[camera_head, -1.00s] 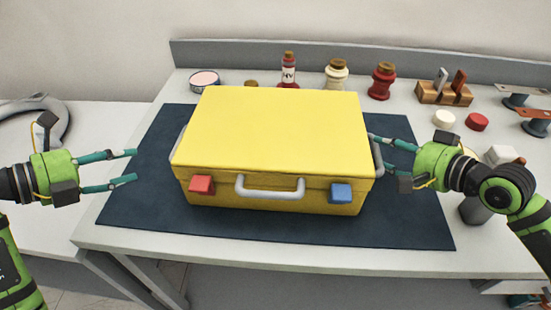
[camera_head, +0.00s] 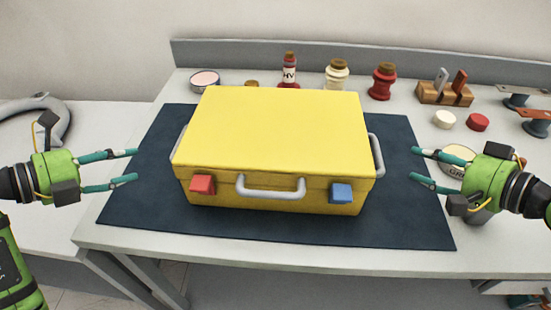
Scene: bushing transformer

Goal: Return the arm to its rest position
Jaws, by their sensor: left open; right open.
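My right gripper (camera_head: 414,164) is open and empty at the right side of the table, with its fingertips over the right edge of the dark mat. It is apart from the yellow case (camera_head: 275,130). My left gripper (camera_head: 136,165) is open and empty at the left, with its fingertips over the mat's left edge and apart from the case. The case lies closed on the dark mat (camera_head: 300,230). It has a grey front handle (camera_head: 270,193), a red latch (camera_head: 202,184), a blue latch (camera_head: 341,193) and grey side handles.
Along the back stand an HV bottle (camera_head: 289,72), a cream bottle (camera_head: 336,75), a red bottle (camera_head: 383,81) and a wooden holder (camera_head: 445,93). A round tin (camera_head: 457,158) lies behind my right gripper. White and red caps (camera_head: 477,122) lie at the right.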

